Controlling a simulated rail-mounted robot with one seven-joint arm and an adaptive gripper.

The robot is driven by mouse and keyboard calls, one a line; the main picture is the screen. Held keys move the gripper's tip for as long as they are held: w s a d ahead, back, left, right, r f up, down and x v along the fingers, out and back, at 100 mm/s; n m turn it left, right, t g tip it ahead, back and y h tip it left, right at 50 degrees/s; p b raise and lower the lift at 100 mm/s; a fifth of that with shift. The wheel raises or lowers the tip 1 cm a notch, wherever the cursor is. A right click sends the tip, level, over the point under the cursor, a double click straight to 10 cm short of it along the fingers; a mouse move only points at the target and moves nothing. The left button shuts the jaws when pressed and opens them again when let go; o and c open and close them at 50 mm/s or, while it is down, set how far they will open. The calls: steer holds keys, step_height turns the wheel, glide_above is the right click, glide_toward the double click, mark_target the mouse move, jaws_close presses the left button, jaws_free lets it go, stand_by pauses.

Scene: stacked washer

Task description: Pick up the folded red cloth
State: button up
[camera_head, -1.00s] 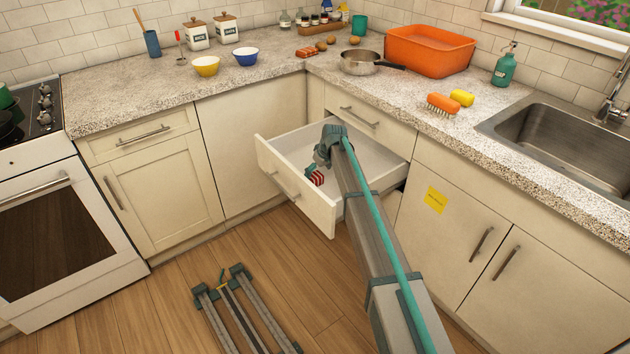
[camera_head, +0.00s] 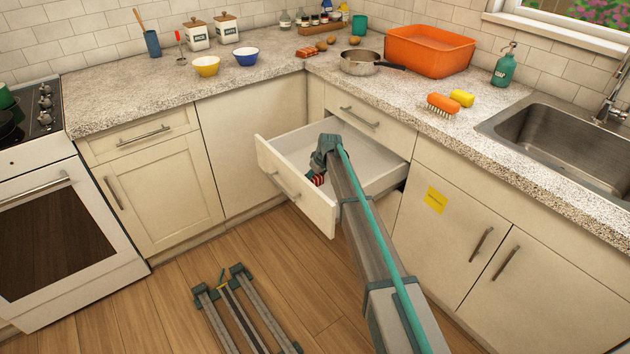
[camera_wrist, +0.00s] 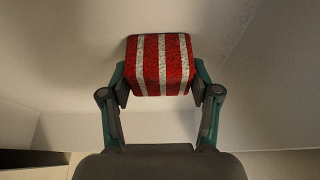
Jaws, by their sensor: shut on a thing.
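The folded red cloth with white stripes shows in the wrist view (camera_wrist: 160,64), between the two fingers of my gripper (camera_wrist: 160,90). The fingers press on its left and right sides, so my gripper is shut on it. In the head view a small part of the red cloth (camera_head: 318,180) shows beneath my gripper (camera_head: 318,172), inside the open drawer (camera_head: 372,180). My arm and gripper hide the rest of it there. I cannot tell whether the cloth touches the drawer floor.
The drawer's front panel (camera_head: 296,190) and side walls stand around my gripper. The counter above holds a steel pan (camera_head: 360,62), an orange tub (camera_head: 430,50) and an orange brush (camera_head: 441,104). The rest of the drawer looks empty.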

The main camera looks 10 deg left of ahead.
steer(key=shift+c, duration=0.5)
step_height(320, 180, up, 10)
stand_by(0.3)
steer(key=o, duration=0.6)
steer(key=c, duration=0.5)
steer(key=shift+o, duration=0.2)
steer(key=shift+s+d+f+m, duration=0.1)
steer(key=shift+s+d+m, duration=0.05)
steer(key=shift+s+m, duration=0.2)
steer(key=m, duration=0.1)
glide_toward(315, 177)
steer(key=s, duration=0.1)
steer(key=s+d+r+m+h+p, duration=0.1)
steer(key=s+d+r+m+p, duration=0.1)
steer(key=s+d+r, duration=0.5)
steer(key=s+d+r+m+t+h+p, duration=0.1)
steer(key=s+d+r+m+p, duration=0.2)
steer(key=s+d+r, duration=0.4)
steer(key=s+d+r+m+h+p, duration=0.1)
steer(key=s+d+r+m+p, duration=0.2)
steer(key=d, duration=1.7)
steer(key=s+r, duration=0.4)
steer(key=s, duration=0.2)
steer(key=shift+s+d, duration=0.15)
steer(key=shift+s, duration=0.05)
